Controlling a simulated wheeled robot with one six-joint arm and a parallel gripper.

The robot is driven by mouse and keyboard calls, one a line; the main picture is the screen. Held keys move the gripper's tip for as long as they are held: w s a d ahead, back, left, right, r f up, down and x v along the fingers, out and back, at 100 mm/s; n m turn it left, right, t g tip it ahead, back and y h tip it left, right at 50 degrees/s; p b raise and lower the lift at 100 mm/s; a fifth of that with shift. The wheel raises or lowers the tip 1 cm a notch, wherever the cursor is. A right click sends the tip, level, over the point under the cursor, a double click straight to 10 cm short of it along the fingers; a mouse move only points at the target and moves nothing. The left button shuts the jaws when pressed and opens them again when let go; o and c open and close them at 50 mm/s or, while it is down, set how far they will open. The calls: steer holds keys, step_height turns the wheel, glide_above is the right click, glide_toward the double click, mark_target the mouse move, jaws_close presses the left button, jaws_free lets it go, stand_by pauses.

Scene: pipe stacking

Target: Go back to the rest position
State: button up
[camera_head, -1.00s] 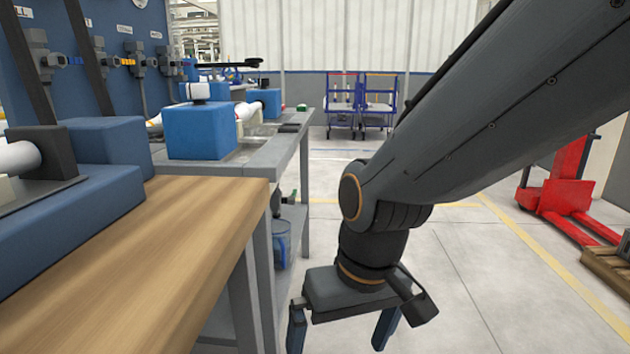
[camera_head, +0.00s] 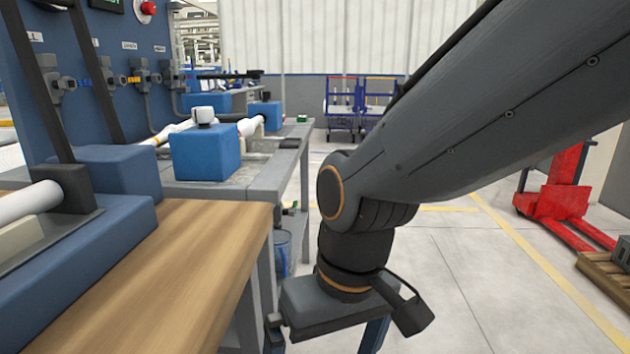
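My gripper (camera_head: 322,343) hangs at the end of my dark grey arm, at the bottom middle of the view. It points down over the open floor, to the right of the workbench. I see nothing held between the visible parts of the fingers.
A wood-topped workbench (camera_head: 172,265) stands at left, with a white pipe (camera_head: 28,202) in a blue fixture. Behind it is a grey bench with a blue block (camera_head: 206,152). A red pallet jack (camera_head: 562,195) is at right. Blue carts (camera_head: 343,105) stand far back. The middle floor is clear.

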steer(key=d+r+m+h+p, duration=0.1)
steer(key=d+r+m+p, duration=0.1)
steer(key=d+r+p, duration=0.7)
steer(key=s+d+r+m+p, duration=0.1)
steer(key=d+r+m+p, duration=0.2)
steer(key=d+r+p, duration=0.6)
steer(key=shift+r+h+p, duration=0.4)
steer(key=shift+r+p, duration=1.95)
steer(key=shift+p, duration=3.55)
steer(key=shift+d, duration=0.1)
